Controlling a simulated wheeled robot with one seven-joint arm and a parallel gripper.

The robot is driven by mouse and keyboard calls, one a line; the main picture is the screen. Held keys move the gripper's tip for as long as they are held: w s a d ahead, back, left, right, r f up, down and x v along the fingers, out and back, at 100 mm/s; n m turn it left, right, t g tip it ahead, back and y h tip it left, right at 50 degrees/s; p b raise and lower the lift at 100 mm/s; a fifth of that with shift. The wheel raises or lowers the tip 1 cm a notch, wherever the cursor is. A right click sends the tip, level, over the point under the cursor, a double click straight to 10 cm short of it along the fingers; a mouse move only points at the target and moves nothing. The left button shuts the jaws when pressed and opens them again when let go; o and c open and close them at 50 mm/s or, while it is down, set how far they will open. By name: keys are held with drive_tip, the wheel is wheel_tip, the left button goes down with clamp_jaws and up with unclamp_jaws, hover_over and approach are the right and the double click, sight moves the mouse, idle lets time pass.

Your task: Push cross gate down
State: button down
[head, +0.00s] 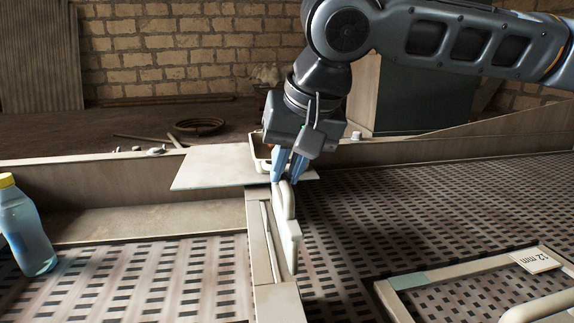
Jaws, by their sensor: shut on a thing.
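My gripper (287,170) has blue fingers and points down near the middle of the head view. It is shut on the upper loop, a handle, of a cream cross gate (290,238). The gate is a narrow upright panel seen almost edge-on. It stands along the right side of the cream divider rail (278,297) between the two slatted belts. A thin slot or rod runs along the top of the rail. The gate's lower edge is hard to make out, so I cannot tell how it meets the rail.
A blue bottle with a yellow cap (28,228) stands at the far left. A flat pale board (215,168) and a small tray (258,150) lie behind the gripper. A cream frame (455,270) with a "12 mm" card (536,261) is at lower right. The right belt (430,205) is mostly clear.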

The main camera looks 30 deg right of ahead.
sight(288, 200)
drive_tip(key=shift+s+f+b, duration=0.1)
drive_tip(key=shift+f+b, duration=1.4)
drive_tip(key=shift+f, duration=1.4)
drive_tip(key=c, duration=1.1)
unclamp_jaws()
drive_tip(key=v, duration=0.7)
drive_tip(key=shift+r, duration=0.45)
